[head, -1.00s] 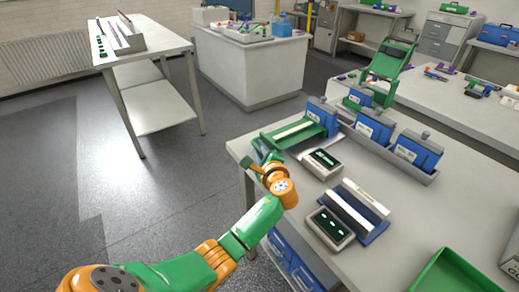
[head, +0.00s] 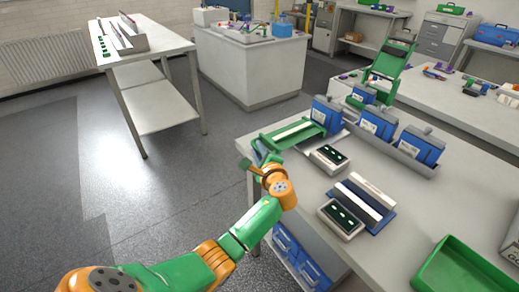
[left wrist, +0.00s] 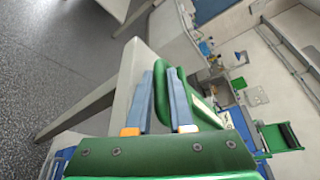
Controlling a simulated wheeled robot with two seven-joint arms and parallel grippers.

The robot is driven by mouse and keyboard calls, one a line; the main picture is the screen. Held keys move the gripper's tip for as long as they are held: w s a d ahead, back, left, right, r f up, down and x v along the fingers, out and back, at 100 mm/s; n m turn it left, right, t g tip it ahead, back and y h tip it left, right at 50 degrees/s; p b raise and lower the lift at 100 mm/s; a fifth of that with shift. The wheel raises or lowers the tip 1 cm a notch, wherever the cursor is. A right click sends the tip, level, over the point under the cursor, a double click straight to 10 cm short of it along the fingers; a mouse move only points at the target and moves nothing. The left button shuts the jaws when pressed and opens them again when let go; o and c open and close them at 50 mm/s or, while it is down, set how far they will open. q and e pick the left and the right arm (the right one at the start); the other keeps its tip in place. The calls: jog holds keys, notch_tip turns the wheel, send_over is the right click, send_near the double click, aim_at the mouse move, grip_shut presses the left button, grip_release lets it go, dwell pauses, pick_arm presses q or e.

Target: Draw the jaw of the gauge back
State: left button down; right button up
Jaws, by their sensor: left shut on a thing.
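The gauge (head: 293,133) is a long green body with a white strip, lying near the bench's far left edge. Its left end reaches my left gripper (head: 262,153), which is at the bench edge. In the left wrist view, the two blue-grey fingers of my left gripper (left wrist: 161,75) stand either side of a rounded green part (left wrist: 170,97), the gauge's jaw as far as I can tell. The gripper is shut on it. The exact contact is partly hidden. My right gripper is not in view.
A display box (head: 328,158) sits just in front of the gauge, with a second display (head: 340,217) nearer. Blue cells (head: 377,124) stand in a grey rack behind. A green tray (head: 462,272) is at the front right. Floor left of the bench is clear.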

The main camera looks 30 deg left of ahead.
pick_arm(q)
jog(key=shift+s+f, duration=0.1)
jog(key=shift+f, duration=0.2)
jog(key=c, duration=1.1)
grip_release()
jog(key=shift+a, duration=0.2)
jog(key=v, duration=0.7)
jog(key=shift+d, duration=0.1)
